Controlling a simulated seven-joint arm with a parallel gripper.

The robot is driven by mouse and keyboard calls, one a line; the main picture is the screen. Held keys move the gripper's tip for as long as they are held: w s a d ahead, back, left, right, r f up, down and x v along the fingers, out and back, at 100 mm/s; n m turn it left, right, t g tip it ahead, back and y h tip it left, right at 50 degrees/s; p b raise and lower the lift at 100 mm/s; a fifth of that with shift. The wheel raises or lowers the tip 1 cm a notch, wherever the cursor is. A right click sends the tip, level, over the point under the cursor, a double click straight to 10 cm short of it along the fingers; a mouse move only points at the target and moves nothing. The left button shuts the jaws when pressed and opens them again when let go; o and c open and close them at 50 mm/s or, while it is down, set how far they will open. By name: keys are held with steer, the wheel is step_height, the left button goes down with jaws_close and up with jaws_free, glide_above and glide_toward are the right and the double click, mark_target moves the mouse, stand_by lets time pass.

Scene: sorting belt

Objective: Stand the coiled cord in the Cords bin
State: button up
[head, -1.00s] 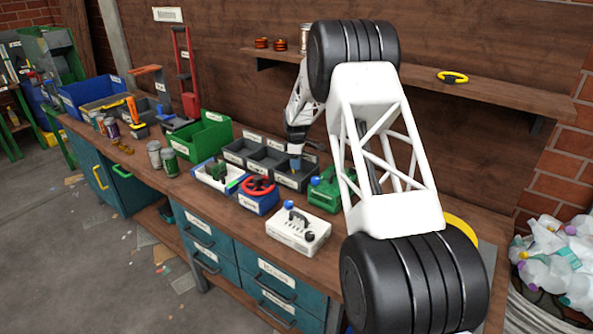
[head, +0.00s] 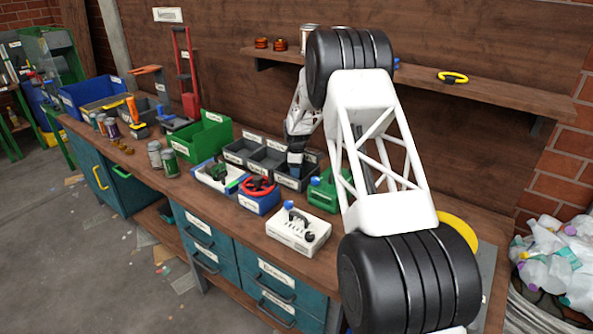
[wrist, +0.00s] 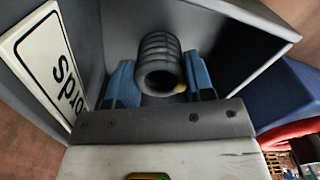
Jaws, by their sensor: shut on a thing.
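The coiled cord (wrist: 160,62) is a black ribbed coil between the two blue fingers of my gripper (wrist: 160,88) in the wrist view. My gripper is shut on it. The grey Cords bin (wrist: 225,20) surrounds the cord and fingers, with its white label (wrist: 45,70) at left. In the head view my gripper (head: 295,170) reaches down into a grey bin (head: 292,184) at the right end of the bin row; the cord is hidden there. Whether the cord touches the bin floor I cannot tell.
Other grey bins (head: 238,156) adjoin on the left. A blue bin with a red wheel (head: 258,198) stands in front, and a green bin (head: 322,195) to the right. A white box (head: 297,232) sits nearer the bench edge. A shelf (head: 500,95) runs above.

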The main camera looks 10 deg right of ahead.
steer(key=shift+f, duration=0.15)
steer(key=o, duration=0.9)
steer(key=shift+o, duration=0.2)
step_height(320, 180, up, 12)
stand_by(0.3)
stand_by(0.3)
steer(key=shift+r, duration=0.2)
